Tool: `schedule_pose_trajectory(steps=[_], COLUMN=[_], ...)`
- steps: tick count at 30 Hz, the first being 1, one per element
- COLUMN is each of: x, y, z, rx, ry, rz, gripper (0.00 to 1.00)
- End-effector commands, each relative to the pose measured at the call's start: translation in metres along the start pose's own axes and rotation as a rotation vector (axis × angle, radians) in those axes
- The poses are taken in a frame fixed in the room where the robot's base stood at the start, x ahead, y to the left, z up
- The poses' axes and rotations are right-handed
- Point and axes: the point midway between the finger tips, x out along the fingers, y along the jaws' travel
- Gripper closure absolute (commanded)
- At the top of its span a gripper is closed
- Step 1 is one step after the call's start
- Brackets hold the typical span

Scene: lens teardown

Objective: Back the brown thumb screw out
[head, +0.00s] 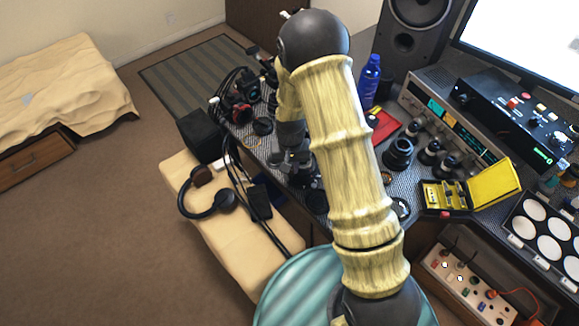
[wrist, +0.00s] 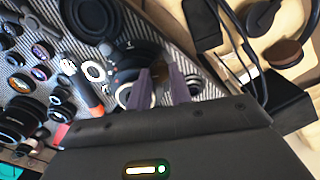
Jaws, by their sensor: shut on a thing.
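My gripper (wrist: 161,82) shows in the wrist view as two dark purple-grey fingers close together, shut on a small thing. The brown thumb screw cannot be made out clearly; what lies between the fingertips is small and mostly hidden by them. A black lens body (wrist: 132,52) lies right beyond the fingertips, with a pale round part (wrist: 124,94) beside the left finger. In the head view my gripper (head: 291,163) is low over the near left edge of the bench, partly behind my arm, and the screw is hidden there.
The patterned bench mat (wrist: 60,15) carries several lenses and rings, such as a large black lens (wrist: 22,118). A yellow case (head: 490,186) stands open at right. Headphones (head: 212,205) and cables lie on the cream bench at left. Speaker (head: 420,25) and amplifier stand behind.

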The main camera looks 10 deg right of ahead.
Motion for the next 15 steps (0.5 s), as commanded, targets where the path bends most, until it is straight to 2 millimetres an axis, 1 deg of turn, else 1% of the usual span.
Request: schedule_pose_trajectory(steps=[1, 15], x=[0.0014, 0.0011], y=[0.0013, 0.0018], z=[0.0024, 0.0029], rx=[-0.043, -0.489], ry=[-0.008, -0.01], rz=[0.001, 0.001], gripper=[1.0, 1.0])
